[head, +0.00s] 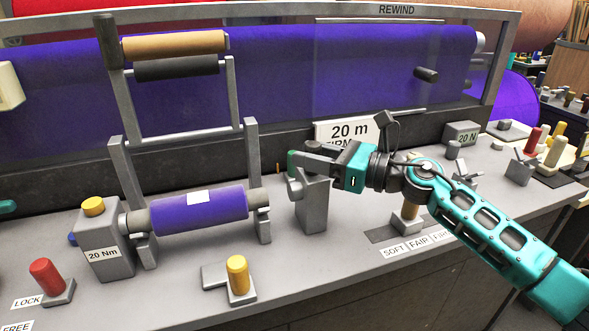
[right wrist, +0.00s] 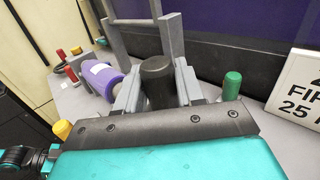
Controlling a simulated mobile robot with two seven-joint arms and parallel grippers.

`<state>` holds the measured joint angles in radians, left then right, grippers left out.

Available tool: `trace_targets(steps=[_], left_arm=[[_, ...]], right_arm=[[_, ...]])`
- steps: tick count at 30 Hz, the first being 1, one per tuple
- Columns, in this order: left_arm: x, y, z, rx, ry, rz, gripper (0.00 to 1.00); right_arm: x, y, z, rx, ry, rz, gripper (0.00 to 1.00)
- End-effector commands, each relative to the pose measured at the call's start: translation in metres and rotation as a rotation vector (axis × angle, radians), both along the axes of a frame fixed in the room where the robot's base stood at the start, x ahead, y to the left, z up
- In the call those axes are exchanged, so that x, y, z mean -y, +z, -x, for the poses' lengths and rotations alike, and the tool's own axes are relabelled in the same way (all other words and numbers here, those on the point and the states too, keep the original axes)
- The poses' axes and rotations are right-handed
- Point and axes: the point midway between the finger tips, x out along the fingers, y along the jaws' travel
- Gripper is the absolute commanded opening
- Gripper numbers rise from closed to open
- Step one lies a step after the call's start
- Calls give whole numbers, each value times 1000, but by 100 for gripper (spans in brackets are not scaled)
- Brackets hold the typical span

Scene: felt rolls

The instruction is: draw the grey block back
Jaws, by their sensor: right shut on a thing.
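The grey block (head: 314,208) stands upright on the bench, to the right of the small purple roll (head: 200,211). A short round spindle sticks out of its left side, with a gap to the roll's cradle. My right gripper (head: 308,162) is at the top of the block, its arm coming in from the right. In the right wrist view its fingers (right wrist: 157,92) are closed about a dark rounded knob (right wrist: 157,70) that seems to belong to the block's top. The gripper hides much of the block's top. My left gripper does not show clearly in either view.
The purple roll lies in grey upright supports beside a grey box (head: 103,240) marked 20 Nm. A yellow knob (head: 238,274) and a red LOCK knob (head: 46,276) stand in front. Bench right of the yellow knob is clear.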

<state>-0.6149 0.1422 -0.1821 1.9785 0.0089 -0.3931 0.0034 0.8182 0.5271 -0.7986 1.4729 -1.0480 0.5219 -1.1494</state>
Motion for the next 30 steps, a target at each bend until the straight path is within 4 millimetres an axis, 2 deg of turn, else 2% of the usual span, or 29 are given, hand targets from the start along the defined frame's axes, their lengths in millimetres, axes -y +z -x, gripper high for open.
trace_targets(steps=[1, 4, 14, 15, 20, 30], left_arm=[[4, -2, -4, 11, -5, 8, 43], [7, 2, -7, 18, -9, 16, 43], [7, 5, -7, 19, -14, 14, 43], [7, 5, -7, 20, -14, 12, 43], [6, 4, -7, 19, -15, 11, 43], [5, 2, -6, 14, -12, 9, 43]], right_arm=[[8, -4, -3, 3, -6, 1, 0], [14, -2, -5, 2, -4, 1, 0], [18, 0, -6, 0, -8, 2, 0], [18, 0, -6, 0, -8, 2, 41], [17, 0, -6, 0, -6, 1, 57], [21, -1, -3, 0, -5, 1, 57]])
